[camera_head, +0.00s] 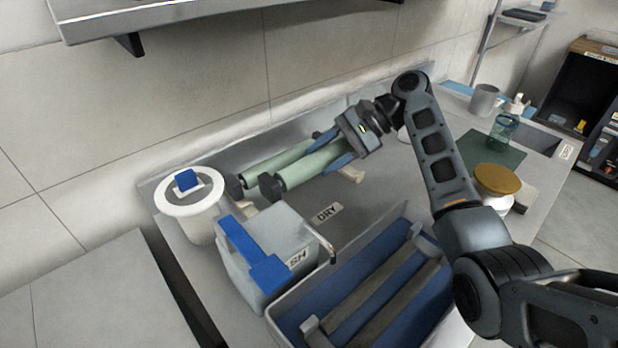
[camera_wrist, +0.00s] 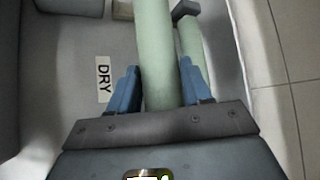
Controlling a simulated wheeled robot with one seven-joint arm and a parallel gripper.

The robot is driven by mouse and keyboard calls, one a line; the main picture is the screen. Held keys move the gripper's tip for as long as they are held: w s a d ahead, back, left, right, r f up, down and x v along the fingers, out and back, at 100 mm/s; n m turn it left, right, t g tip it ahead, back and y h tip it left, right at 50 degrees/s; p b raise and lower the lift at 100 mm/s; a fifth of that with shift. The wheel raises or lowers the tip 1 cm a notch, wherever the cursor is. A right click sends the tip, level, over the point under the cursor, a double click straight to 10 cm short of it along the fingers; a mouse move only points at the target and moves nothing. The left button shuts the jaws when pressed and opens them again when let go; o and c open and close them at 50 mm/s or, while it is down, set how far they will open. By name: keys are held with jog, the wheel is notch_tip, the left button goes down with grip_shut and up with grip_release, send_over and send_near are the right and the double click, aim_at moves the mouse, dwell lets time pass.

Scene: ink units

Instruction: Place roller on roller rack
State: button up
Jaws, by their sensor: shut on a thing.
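A pale green roller (camera_head: 300,170) with a dark end cap lies over the DRY area at the back of the bench. My gripper (camera_head: 323,153) is shut on this roller, with its blue fingers on either side. In the wrist view the held roller (camera_wrist: 155,40) runs between my fingers (camera_wrist: 159,75). A second green roller (camera_head: 275,163) lies behind it, nearly parallel, and shows to its right in the wrist view (camera_wrist: 191,45). I cannot tell which part is the roller rack; a pale support block (camera_head: 352,174) shows near the held roller.
A blue-lined tray (camera_head: 290,318) with dark rails stands in front. A grey container with a blue handle (camera_head: 255,250) and a white round tub (camera_head: 190,205) stand left. A gold-lidded jar (camera_head: 497,180) stands right. The DRY label (camera_head: 327,214) lies on clear bench.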

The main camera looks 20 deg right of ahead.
aim_at(311, 164)
jog(key=x, duration=0.3)
jog(key=shift+w+a+f, duration=0.1)
jog(key=shift+w+a, duration=0.2)
jog(key=shift+a, duration=0.05)
jog(key=shift+f, duration=1.95)
jog(key=o, duration=1.3)
jog(key=p+v, duration=0.6)
jog(key=v, duration=0.6)
jog(key=shift+s, duration=0.1)
